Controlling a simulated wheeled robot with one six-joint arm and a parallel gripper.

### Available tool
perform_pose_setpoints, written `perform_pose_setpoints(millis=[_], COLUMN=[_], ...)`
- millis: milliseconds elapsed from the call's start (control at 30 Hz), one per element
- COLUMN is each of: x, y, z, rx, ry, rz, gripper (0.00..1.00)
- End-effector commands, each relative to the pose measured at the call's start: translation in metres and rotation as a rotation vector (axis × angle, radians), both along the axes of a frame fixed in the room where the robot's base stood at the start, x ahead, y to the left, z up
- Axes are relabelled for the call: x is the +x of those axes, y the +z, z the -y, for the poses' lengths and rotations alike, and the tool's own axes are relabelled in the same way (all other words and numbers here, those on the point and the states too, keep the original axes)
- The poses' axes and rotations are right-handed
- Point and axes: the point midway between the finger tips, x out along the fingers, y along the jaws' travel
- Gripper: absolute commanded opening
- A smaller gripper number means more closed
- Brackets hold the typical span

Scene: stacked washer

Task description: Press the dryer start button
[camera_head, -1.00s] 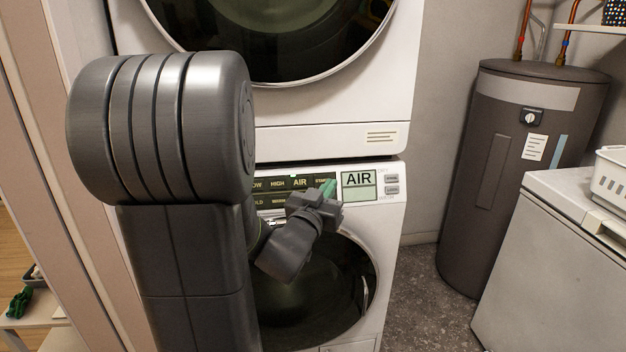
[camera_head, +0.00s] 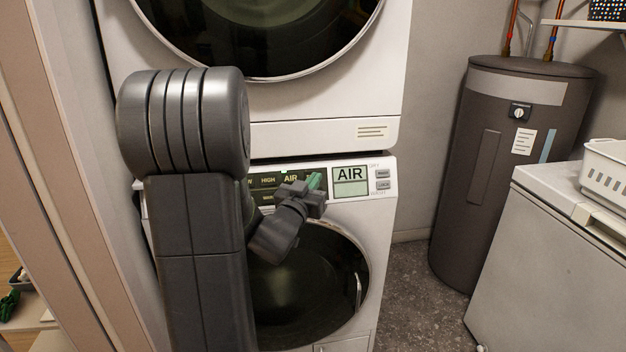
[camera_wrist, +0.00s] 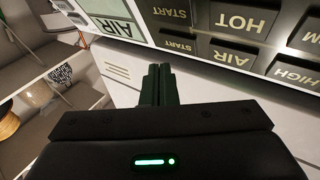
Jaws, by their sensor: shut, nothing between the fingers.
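The control panel sits between the upper and lower machines, with two rows of dark labelled buttons. In the wrist view the panel appears upside down; a START button (camera_wrist: 177,45) lies beside the AIR button (camera_wrist: 232,55), and a second START button (camera_wrist: 170,12) lies in the HOT row. In the head view the AIR button (camera_head: 291,178) shows, but the START button right of it is hidden by my gripper. My gripper (camera_head: 315,181) is shut and empty, its greenish fingertips (camera_wrist: 158,72) close to the AIR-row START button. I cannot tell whether they touch it.
A display (camera_head: 350,182) reading AIR is right of the buttons, with small grey buttons (camera_head: 383,180) beside it. The lower machine's round door (camera_head: 310,285) is below. A water heater (camera_head: 505,170) and a white chest (camera_head: 550,260) stand to the right.

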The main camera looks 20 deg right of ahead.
Motion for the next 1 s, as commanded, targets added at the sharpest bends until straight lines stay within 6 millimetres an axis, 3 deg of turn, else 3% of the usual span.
perform_pose_setpoints(millis=[233,1000], x=[0.0096,0.0096], y=[-0.0049,-0.0043], z=[0.0023,0.0024], rx=[0.000,0.000], ry=[0.000,-0.001], rz=[0.000,0.000], gripper=[0.00,0.00])
